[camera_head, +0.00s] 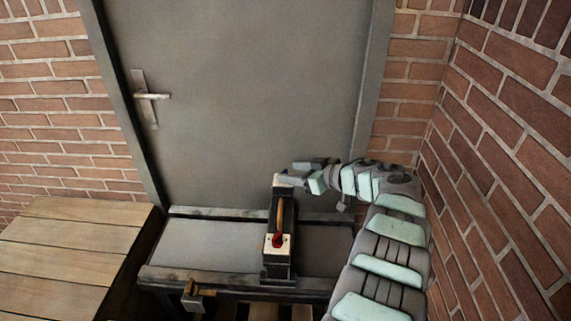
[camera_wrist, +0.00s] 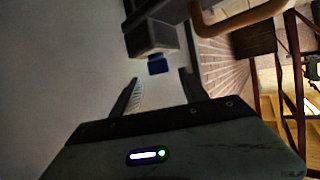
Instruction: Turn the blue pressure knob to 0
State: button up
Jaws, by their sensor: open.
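The blue pressure knob (camera_wrist: 158,65) shows in the wrist view, under a dark block of the hand press (camera_wrist: 148,32). It lies between and just beyond the two fingertips of my gripper (camera_wrist: 159,77), with no contact that I can see. My gripper is open and empty. In the head view, the hand press (camera_head: 279,262) stands on a grey bench, and my gripper (camera_head: 290,173) is at its upper rear end, coming from the right. The knob cannot be made out in the head view, and its setting cannot be read in either view.
The grey bench (camera_head: 222,247) has free room left of the press. A slatted wooden table (camera_head: 70,245) stands at the left. A grey door (camera_head: 230,90) is behind the bench, and a brick wall (camera_head: 510,150) is close on the right. The press has a red part (camera_head: 277,240) at its front.

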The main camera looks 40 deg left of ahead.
jog(key=p+v, duration=0.1)
jog(key=v, duration=0.5)
jog(key=shift+d+p, duration=0.2)
jog(key=shift+p, duration=0.1)
jog(key=shift+c, duration=0.3)
